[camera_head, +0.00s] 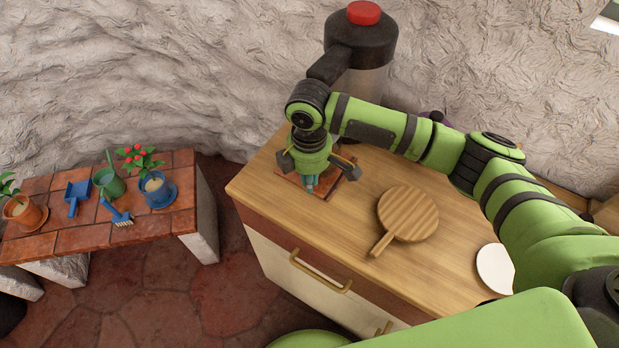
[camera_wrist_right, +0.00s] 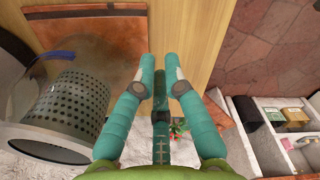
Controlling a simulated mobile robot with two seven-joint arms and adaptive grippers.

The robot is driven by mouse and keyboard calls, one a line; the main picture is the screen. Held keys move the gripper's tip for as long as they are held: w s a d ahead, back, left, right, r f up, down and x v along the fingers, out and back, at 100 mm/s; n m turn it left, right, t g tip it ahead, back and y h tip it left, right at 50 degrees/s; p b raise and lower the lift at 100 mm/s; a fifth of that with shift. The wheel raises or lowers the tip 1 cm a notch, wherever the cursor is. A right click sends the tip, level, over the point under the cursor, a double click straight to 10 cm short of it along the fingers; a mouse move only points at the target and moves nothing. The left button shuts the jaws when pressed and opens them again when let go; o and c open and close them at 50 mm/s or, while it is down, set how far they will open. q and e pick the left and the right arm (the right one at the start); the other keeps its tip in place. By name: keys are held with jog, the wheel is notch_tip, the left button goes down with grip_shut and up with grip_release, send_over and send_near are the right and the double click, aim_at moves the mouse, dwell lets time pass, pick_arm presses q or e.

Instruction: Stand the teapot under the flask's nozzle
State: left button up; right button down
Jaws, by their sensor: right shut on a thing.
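The flask (camera_head: 368,84) stands at the back of the counter, with a dark head and a red top. Its nozzle (camera_head: 326,68) points toward the front left. My right gripper (camera_head: 311,186) is low over a reddish-brown tile (camera_head: 290,180), in front and left of the flask. In the right wrist view, the glass teapot with a dark perforated strainer (camera_wrist_right: 75,104) is left of the gripper's teal fingers (camera_wrist_right: 162,82). The right gripper is shut on the teapot, though the gripped part is hard to make out. The teapot is hidden in the head view. My left gripper is out of view.
A round wooden board (camera_head: 408,213) lies to the right of the gripper. A white plate (camera_head: 494,268) lies near the right front. Bare counter lies left of the board. A lower tiled bench (camera_head: 90,235) with plants and garden tools stands at the left, apart from the counter.

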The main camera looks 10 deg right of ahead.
jog(key=shift+f, duration=0.55)
jog(key=c, duration=1.3)
grip_release()
notch_tip(320, 180, up, 12)
jog(key=shift+b, duration=1.2)
